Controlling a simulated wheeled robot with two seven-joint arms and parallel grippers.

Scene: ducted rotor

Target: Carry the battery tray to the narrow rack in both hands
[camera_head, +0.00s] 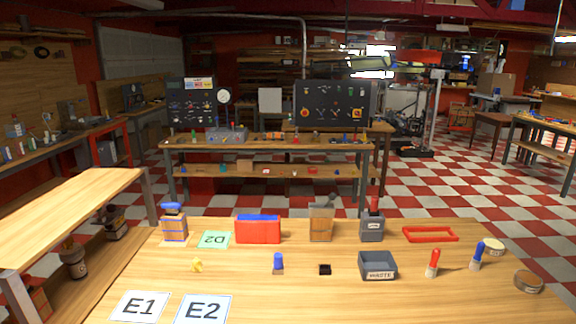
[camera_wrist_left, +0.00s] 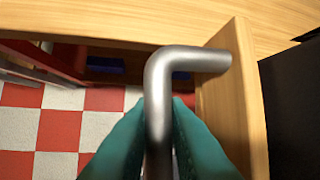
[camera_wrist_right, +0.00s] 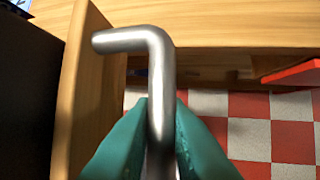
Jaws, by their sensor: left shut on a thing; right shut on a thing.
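In the left wrist view, my left gripper (camera_wrist_left: 158,112) has its teal fingers closed around a bent grey metal handle (camera_wrist_left: 190,58). The handle joins a wooden end wall (camera_wrist_left: 232,105), which I take as the battery tray's. In the right wrist view, my right gripper (camera_wrist_right: 162,112) is closed around a matching handle (camera_wrist_right: 130,38) on the opposite wooden wall (camera_wrist_right: 82,90). A dark surface shows inside each wall; the tray's contents are not clear. Neither gripper nor the tray shows in the head view. A low wooden-topped rack (camera_head: 75,195) with a lower shelf stands at the left.
A wooden table (camera_head: 330,290) lies ahead. It holds cards E1 (camera_head: 140,306) and E2 (camera_head: 203,309), a red-and-blue box (camera_head: 258,229), a grey waste bin (camera_head: 378,267), a red frame (camera_head: 430,235) and brushes. Checkered floor (camera_head: 440,185) lies open beyond it.

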